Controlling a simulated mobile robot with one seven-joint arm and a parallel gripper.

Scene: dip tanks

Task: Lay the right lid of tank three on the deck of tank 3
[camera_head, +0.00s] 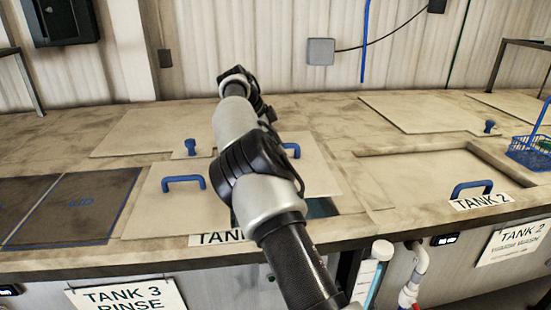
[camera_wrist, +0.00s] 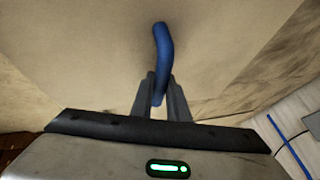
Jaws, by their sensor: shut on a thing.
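The right lid of tank 3 (camera_head: 318,178) is a beige panel with a blue handle (camera_head: 291,150), partly hidden behind my arm in the head view. A strip of dark opening with bluish liquid (camera_head: 322,208) shows at its front edge. In the wrist view my gripper (camera_wrist: 160,92) is shut on the blue handle (camera_wrist: 162,45), and the lid's beige face (camera_wrist: 90,50) fills much of the picture. My gripper is hidden in the head view. I cannot tell how high the lid is above the deck (camera_head: 50,135). The left lid (camera_head: 150,212) has its own blue handle (camera_head: 183,183).
A beige panel with a blue knob (camera_head: 190,147) lies behind tank 3. A dark blue-edged mat (camera_head: 75,210) is at left. Tank 2's recessed lid (camera_head: 425,180) is at right, with a blue basket (camera_head: 530,150) beyond. Bare deck shows at the back left.

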